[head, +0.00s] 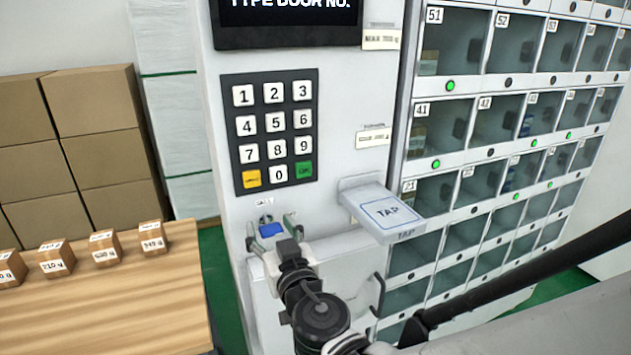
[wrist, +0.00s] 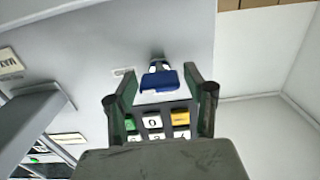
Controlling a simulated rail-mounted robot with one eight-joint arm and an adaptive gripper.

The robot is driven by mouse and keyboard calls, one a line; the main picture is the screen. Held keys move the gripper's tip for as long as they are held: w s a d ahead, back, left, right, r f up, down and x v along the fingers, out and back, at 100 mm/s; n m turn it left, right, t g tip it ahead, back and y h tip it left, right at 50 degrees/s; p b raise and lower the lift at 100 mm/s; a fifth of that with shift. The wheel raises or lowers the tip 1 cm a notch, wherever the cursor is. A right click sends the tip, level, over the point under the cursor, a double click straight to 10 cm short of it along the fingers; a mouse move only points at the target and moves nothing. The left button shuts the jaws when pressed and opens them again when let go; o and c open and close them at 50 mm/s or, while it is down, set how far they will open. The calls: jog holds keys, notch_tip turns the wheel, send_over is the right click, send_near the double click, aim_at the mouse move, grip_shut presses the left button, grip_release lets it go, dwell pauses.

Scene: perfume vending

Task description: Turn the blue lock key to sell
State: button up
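The blue lock key (head: 271,230) sits in a round lock on the white vending machine's front, below the keypad. In the wrist view the blue key (wrist: 160,80) shows ahead, between and beyond the fingertips. My gripper (head: 270,238) is in front of the lock, with its fingers apart on either side of the key. In the wrist view my gripper (wrist: 160,92) is open, with clear gaps between each finger and the key. A small label (head: 264,202) is above the lock; its text is too small to read surely.
The keypad (head: 270,130) is just above the lock. The TAP reader (head: 386,211) juts out to the right of my gripper. Glass-door lockers (head: 463,120) stand further right. A wooden table (head: 110,300) with several small labelled boxes and stacked cartons (head: 105,110) are at left.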

jog(key=c, duration=0.9)
jog(key=n+b, duration=0.1)
jog(key=n, duration=0.3)
jog(key=shift+f+n, duration=0.1)
jog(key=shift+n, duration=0.3)
jog(key=n, duration=0.4)
jog(key=shift+s+a+n+b, duration=0.1)
jog(key=shift+n+b, duration=0.2)
jog(key=shift+b, duration=0.05)
jog(key=n, duration=0.4)
jog(key=shift+f+b, duration=0.1)
jog(key=shift+b, duration=0.2)
jog(key=shift+n, duration=2.2)
